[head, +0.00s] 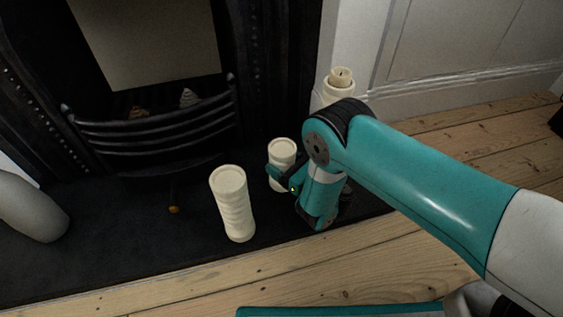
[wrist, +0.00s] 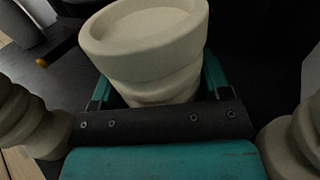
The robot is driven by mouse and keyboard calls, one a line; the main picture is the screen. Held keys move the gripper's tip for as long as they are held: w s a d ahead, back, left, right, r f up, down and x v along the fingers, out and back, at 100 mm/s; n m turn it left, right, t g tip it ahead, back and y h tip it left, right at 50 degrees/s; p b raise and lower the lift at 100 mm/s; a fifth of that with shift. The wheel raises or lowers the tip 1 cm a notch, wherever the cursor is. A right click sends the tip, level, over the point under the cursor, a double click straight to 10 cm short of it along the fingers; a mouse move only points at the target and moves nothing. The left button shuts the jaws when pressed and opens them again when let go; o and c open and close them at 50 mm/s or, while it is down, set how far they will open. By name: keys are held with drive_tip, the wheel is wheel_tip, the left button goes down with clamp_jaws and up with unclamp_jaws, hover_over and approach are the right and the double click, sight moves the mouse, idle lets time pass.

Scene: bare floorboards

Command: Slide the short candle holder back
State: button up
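A short cream ribbed candle holder (head: 282,150) stands upright on the dark hearth in the head view, between two other holders. It fills the upper middle of the wrist view (wrist: 145,40), its round top facing the camera. My gripper (head: 282,178) is low at the holder's front right side. In the wrist view the teal fingers of my gripper (wrist: 160,88) stand wide apart, one on each side of the holder. The holder hides parts of the fingers, so I cannot tell whether they press on it.
A taller ribbed holder (head: 234,208) stands to the left, nearer the hearth's front edge. Another holder with a candle (head: 341,80) stands to the right, partly behind my arm. A black fire grate (head: 155,140) is behind. A pale vase-like object (head: 30,207) is far left.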

drive_tip(key=shift+c, duration=0.6)
drive_tip(key=shift+w+d, duration=0.5)
drive_tip(key=shift+d, duration=0.15)
drive_tip(key=shift+w+d, duration=0.45)
drive_tip(key=shift+d, duration=0.2)
drive_tip(key=o, duration=1.3)
drive_tip(key=shift+d, duration=0.1)
